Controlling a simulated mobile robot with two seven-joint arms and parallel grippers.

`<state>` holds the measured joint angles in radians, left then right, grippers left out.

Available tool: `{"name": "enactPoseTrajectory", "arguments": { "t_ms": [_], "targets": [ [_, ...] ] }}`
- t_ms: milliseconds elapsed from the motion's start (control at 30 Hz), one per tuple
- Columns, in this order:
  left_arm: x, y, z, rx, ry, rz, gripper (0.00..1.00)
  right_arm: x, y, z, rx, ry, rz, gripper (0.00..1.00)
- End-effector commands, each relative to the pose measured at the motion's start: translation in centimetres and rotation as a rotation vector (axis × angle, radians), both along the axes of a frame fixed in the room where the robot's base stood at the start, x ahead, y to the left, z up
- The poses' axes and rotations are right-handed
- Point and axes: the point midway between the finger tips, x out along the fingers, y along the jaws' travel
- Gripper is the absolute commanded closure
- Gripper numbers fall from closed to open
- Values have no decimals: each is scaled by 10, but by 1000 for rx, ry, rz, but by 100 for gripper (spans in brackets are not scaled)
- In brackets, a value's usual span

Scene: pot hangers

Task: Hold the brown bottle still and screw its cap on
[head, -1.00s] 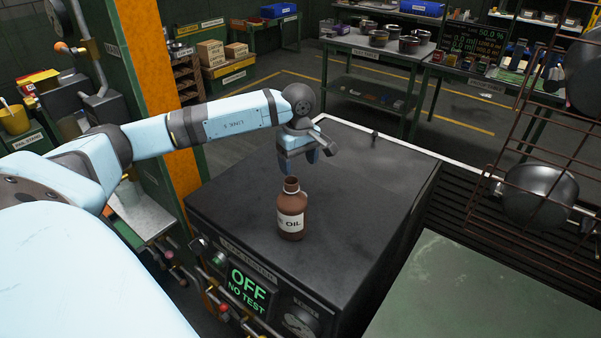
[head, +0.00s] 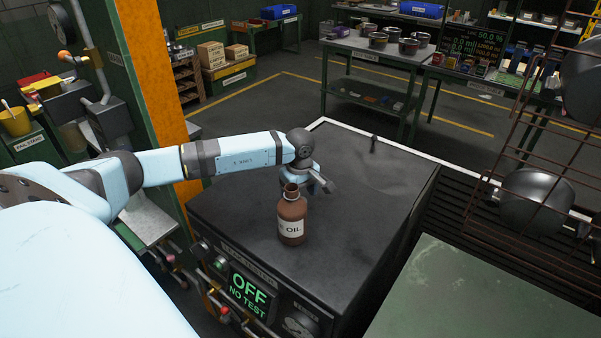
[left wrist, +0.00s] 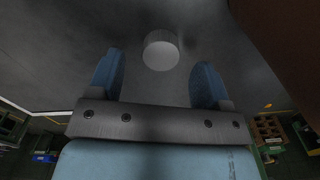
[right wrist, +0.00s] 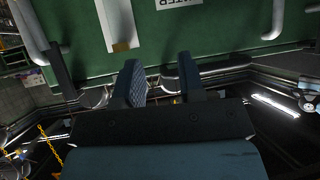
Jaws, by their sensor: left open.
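The brown bottle (head: 291,226) stands upright on the dark tester top, its neck open and bare, with a label reading OIL. A small round grey disc, apparently the cap (left wrist: 160,54), lies on the dark top in the left wrist view. My left gripper (head: 316,189) is low, just behind the bottle in the head view. Its fingers (left wrist: 157,75) are open, with the cap beyond and between them, not gripped. The brown bottle's side fills the upper right corner there (left wrist: 285,40). The cap is hidden in the head view. My right gripper (right wrist: 161,82) is open and empty, away from the bottle.
The tester top (head: 370,195) is clear to the right of the bottle. A wire rack (head: 500,140) with dark pans (head: 535,200) stands at the right. A green bench top (head: 460,305) is at the lower right. A green panel (right wrist: 225,35) faces my right gripper.

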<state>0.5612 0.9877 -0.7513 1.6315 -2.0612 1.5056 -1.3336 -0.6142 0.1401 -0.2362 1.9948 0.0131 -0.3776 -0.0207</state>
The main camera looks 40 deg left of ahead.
Motion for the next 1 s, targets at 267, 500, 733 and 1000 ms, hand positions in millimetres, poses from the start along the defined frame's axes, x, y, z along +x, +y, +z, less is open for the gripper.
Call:
{"name": "enactPoseTrajectory", "arguments": {
  "t_ms": [267,500,733,1000],
  "targets": [
    [0,0,-18,0,-1,0,28,1,0,5,1,-3,0,64],
    [0,0,-18,1,0,0,28,0,-1,2,-1,2,-1,64],
    [0,0,-17,1,0,0,78,0,-1,1,-2,5,-2,64],
    [0,0,-17,1,0,0,81,0,-1,2,-1,3,-2,64]
  ]
}}
